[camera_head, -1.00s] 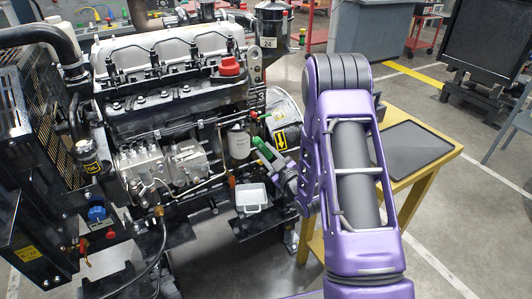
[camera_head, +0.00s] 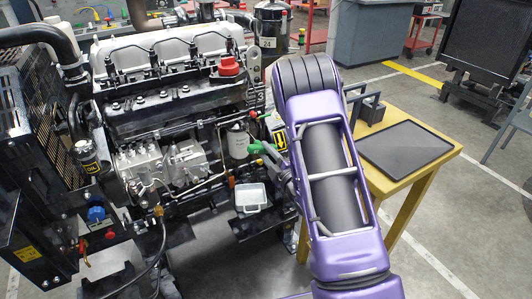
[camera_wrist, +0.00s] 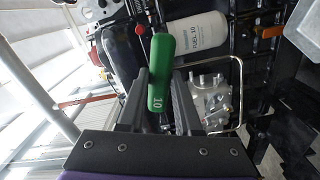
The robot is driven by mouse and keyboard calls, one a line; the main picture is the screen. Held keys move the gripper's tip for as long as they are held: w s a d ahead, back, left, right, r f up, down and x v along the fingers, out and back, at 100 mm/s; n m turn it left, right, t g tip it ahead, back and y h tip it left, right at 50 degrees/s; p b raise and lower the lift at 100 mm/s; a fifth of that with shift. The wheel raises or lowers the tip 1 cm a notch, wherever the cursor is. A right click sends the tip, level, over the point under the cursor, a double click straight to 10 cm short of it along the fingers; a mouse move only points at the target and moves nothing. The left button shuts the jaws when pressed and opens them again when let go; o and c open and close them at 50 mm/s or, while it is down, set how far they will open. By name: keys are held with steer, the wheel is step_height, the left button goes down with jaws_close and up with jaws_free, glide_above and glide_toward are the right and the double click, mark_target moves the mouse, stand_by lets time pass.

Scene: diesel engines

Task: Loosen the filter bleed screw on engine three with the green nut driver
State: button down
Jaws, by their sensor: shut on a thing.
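The green nut driver (camera_wrist: 160,72), marked 10, is held between the two dark fingers of my gripper (camera_wrist: 158,88) in the wrist view. Its green handle (camera_head: 262,147) also shows in the head view, just right of the white fuel filter (camera_head: 237,140). My gripper (camera_head: 282,163) is shut on it and partly hidden behind my arm. Engine three (camera_head: 150,100) carries a plate with a 3. I cannot make out the bleed screw or the driver's tip.
A small white tray (camera_head: 250,196) sits below the filter. A yellow table (camera_head: 412,185) with a black mat (camera_head: 405,150) and a dark stand (camera_head: 368,108) is at the right. Pipes and a red knob (camera_head: 229,66) project from the engine.

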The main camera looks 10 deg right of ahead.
steer(key=shift+s+d, duration=0.2)
steer(key=shift+s, duration=0.2)
steer(key=v, duration=0.7)
steer(key=shift+s, duration=0.35)
stand_by(0.4)
steer(key=shift+r, duration=0.1)
